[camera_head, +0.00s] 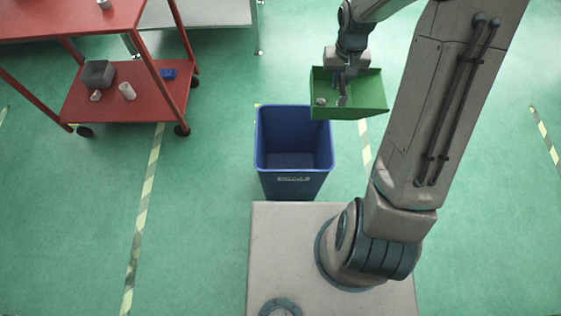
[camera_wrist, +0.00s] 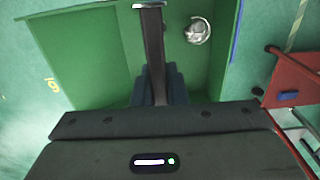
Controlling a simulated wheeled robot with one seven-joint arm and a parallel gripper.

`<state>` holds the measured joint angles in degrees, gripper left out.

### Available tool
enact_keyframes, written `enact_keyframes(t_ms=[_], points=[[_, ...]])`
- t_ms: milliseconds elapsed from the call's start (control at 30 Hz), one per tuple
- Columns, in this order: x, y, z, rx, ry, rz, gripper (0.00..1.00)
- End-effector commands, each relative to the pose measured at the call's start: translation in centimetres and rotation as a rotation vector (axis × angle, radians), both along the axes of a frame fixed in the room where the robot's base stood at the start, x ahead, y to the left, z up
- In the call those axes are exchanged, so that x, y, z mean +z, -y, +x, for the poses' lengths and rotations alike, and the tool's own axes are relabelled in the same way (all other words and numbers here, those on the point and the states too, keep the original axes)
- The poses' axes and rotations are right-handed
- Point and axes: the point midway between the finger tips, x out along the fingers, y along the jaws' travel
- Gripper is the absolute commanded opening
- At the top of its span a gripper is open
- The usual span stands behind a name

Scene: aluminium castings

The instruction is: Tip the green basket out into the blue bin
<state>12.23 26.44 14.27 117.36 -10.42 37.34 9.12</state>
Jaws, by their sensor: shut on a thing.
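The green basket (camera_head: 360,112) hangs from my gripper (camera_head: 341,88), above and to the right of the blue bin. The gripper is shut on it; in the wrist view one finger (camera_wrist: 152,55) shows against the basket (camera_wrist: 85,50), and the exact grip is partly hidden. A small grey metal casting lies inside the basket (camera_head: 321,101), and it also shows in the wrist view (camera_wrist: 197,31). The blue bin (camera_head: 293,184) stands upright on the floor in front of my base. Its open inside looks empty. The basket looks slightly tilted.
A red trolley (camera_head: 135,108) at the upper left holds a dark grey box (camera_head: 97,74), a white cylinder (camera_head: 127,91) and a blue item (camera_head: 168,73). A pale table (camera_head: 200,14) stands behind. The green floor left of the bin is clear.

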Motion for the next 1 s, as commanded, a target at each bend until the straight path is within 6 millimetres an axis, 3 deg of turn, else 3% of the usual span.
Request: enact_keyframes(t_ms=[533,700,1000], points=[[-8.6,-0.2,3.2,0.004,0.001,0.000,0.00],[-9.8,-0.2,3.8,0.004,0.002,0.000,0.00],[-9.8,-0.2,4.0,0.004,0.001,0.000,0.00]])
